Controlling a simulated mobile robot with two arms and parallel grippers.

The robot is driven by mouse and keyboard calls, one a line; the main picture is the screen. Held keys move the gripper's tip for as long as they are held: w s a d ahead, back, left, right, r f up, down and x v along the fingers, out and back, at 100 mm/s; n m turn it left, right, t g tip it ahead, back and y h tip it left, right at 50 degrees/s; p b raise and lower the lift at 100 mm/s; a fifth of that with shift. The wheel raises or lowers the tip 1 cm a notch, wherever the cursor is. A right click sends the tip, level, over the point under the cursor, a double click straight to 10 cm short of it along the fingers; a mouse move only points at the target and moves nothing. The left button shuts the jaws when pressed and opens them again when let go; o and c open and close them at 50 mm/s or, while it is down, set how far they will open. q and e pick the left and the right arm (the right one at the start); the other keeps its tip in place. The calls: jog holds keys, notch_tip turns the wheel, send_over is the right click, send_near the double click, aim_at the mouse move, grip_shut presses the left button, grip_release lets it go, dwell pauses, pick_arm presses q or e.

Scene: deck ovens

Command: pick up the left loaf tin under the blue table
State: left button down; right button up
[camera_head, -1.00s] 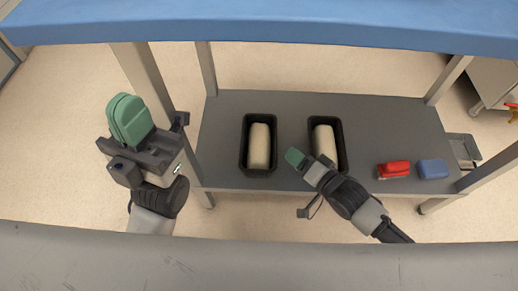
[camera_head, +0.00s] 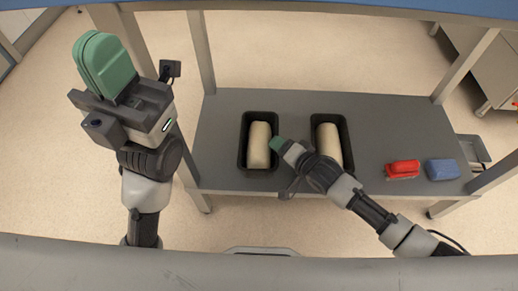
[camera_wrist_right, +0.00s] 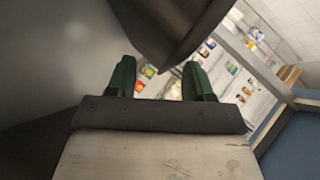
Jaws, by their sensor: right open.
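The left loaf tin (camera_head: 244,152) is a black tin with a pale dough loaf (camera_head: 259,145) in it, on the grey lower shelf. A second black tin (camera_head: 345,132) with a pale loaf stands to its right. My right gripper (camera_head: 276,145) is at the right side of the left tin. The right wrist view shows its green fingers (camera_wrist_right: 158,78) apart, with a dark edge, seemingly the tin, just beyond them. I cannot tell whether they touch it. My left gripper (camera_head: 103,62) is raised at the left, away from the tins; its fingers overlap in view.
The grey shelf (camera_head: 385,115) also carries a red item (camera_head: 403,169) and a blue block (camera_head: 442,169) at the right. The blue tabletop (camera_head: 350,12) overhangs at the top. Table legs (camera_head: 203,52) stand at the corners. Shelf behind the tins is clear.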

jog(key=shift+w+a, duration=0.15)
grip_shut()
jog(key=shift+r, duration=0.1)
dwell(0.4)
